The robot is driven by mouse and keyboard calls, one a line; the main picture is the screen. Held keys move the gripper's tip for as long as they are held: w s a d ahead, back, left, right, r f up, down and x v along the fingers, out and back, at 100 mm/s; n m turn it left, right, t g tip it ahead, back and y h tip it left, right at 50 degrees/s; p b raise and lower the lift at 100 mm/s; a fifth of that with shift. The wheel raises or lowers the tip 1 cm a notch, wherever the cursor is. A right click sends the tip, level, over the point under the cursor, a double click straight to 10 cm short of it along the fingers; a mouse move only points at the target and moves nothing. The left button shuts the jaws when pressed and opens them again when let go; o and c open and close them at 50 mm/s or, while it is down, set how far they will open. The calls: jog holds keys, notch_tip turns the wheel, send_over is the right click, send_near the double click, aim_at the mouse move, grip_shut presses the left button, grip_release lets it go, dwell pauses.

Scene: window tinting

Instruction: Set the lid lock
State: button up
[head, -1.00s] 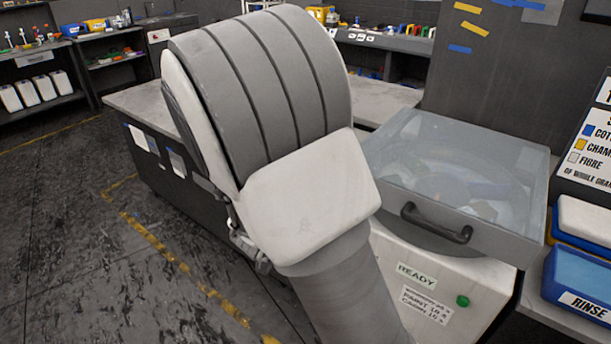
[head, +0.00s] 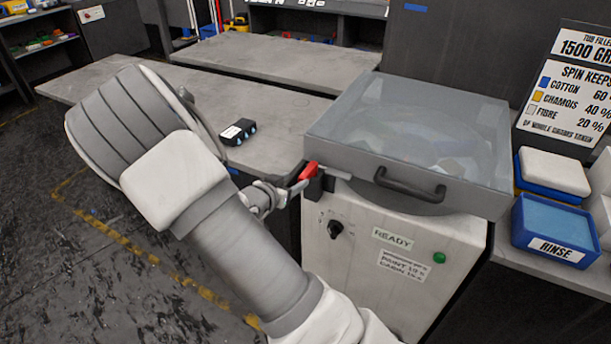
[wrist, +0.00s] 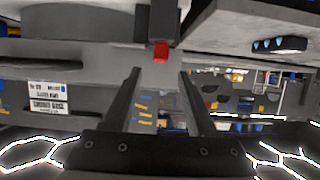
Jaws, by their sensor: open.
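The lid lock shows as a small red tab (head: 308,170) at the left front corner of the clear lid (head: 405,115), beside a dark bracket on the white spin tub (head: 395,270). The lid is down, with a black handle (head: 408,187) on its front. My gripper (head: 296,186) is at the left of the red tab, very close to it; the head view does not show whether they touch. In the wrist view the open fingers (wrist: 160,73) point at the red tab (wrist: 160,52), which lies around or just beyond the tips. Nothing is visibly held.
A black knob (head: 335,229) and green light (head: 439,258) are on the tub front. A small dark block (head: 238,131) lies on the grey counter (head: 285,160) at left. A blue rinse container (head: 553,235) and sign (head: 570,90) stand at right.

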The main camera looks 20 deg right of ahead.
aim_at(305, 174)
jog(key=x, duration=0.8)
jog(key=shift+f+b, duration=0.1)
jog(key=shift+b, duration=0.3)
grip_shut()
dwell(0.9)
